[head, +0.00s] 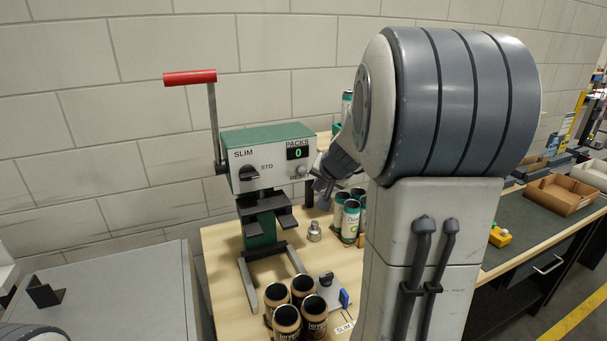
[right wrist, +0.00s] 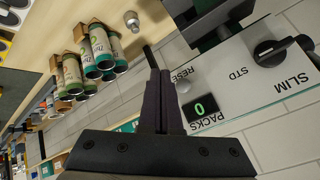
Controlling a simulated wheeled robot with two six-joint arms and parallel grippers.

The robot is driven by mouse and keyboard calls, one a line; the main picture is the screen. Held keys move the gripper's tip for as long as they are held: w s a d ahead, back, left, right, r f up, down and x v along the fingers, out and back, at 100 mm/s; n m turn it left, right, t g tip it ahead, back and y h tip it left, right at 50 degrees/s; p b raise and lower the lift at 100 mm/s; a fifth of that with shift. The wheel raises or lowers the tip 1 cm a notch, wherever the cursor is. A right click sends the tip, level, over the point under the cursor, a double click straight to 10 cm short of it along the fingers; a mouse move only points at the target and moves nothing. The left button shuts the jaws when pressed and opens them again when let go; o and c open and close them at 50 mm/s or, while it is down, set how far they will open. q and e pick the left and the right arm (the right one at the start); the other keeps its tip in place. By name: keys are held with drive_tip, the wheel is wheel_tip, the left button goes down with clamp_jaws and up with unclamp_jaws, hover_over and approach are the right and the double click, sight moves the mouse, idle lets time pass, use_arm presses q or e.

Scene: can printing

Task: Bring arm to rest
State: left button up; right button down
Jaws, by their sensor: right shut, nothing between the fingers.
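My right gripper (head: 322,186) is in front of the right side of the green and white machine (head: 268,155), beside its panel. In the right wrist view its two fingers (right wrist: 155,62) lie together with nothing between them. The panel's round knob marked RESE… (right wrist: 183,87) shows close beside the fingers; I cannot tell whether they touch. The PACKS display (head: 297,152) reads 0. My right arm's large grey links fill the right middle of the head view and hide part of the table. My left gripper is out of view.
Several dark open cans (head: 286,318) stand at the table's front. Several green and white cans (head: 350,220) stand right of the machine, near a small metal piece (head: 314,231). The machine's red-handled lever (head: 190,78) points up. A cardboard tray (head: 560,194) sits on the right bench.

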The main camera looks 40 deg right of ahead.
idle(0.4)
drive_tip(key=s+a+f+n+g+y, duration=0.2)
drive_tip(key=a+n+y, duration=0.15)
drive_tip(key=a, duration=1.05)
drive_tip(key=s+a+f+n+g+y, duration=0.15)
drive_tip(key=a+n, duration=0.35)
drive_tip(key=a, duration=0.9)
drive_tip(key=s+a+f+n+g, duration=0.1)
drive_tip(key=s+a+n, duration=0.2)
drive_tip(key=s, duration=0.4)
drive_tip(key=s+a+f+n+g, duration=0.2)
drive_tip(key=s+a+n, duration=0.1)
drive_tip(key=s, duration=0.4)
drive_tip(key=s+a+f+n+g+h, duration=0.1)
drive_tip(key=s+a+f+n+g, duration=0.1)
drive_tip(key=s, duration=0.6)
drive_tip(key=shift+a+n, duration=0.85)
drive_tip(key=shift+n, duration=0.2)
